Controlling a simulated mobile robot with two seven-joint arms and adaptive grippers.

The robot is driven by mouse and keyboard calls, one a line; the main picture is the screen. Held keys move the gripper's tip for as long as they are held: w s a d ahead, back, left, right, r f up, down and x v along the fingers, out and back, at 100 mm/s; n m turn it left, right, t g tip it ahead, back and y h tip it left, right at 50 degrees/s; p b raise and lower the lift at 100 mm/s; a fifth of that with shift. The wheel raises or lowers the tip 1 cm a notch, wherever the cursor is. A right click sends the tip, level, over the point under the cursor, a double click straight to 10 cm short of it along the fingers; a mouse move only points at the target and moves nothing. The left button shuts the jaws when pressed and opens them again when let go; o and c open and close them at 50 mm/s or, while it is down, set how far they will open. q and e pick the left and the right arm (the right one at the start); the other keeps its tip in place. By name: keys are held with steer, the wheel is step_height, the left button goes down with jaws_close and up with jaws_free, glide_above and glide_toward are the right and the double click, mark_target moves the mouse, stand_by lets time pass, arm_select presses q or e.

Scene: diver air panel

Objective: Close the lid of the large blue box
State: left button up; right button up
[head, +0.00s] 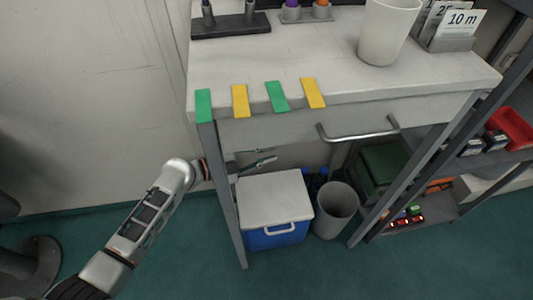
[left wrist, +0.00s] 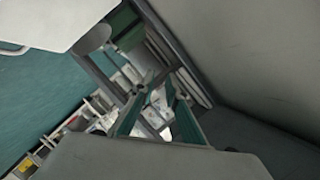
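The large blue box (head: 277,238) stands on the floor under the workbench, with a white handle on its front. Its white lid (head: 275,198) lies flat over the blue body, and I see no gap at the front edge. The lid also shows at the upper left of the left wrist view (left wrist: 75,18). My left gripper (head: 272,158) reaches in past the bench's left leg, just beyond and above the lid's back edge. Its fingers are apart and empty; in the left wrist view they (left wrist: 158,112) point away from the lid. My right gripper is not in view.
The bench's grey left leg (head: 228,205) stands close beside my left wrist. A grey bin (head: 336,207) stands right of the box, with dark bottles behind. A bar handle (head: 358,135) juts from the bench front. The green floor in front is clear.

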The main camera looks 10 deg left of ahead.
arm_select(q)
jaws_close()
jaws_free()
steer(key=shift+a, duration=0.1)
steer(key=v, duration=1.1)
steer(key=shift+s+a, duration=0.25)
steer(key=shift+a, duration=0.05)
steer(key=shift+r, duration=0.1)
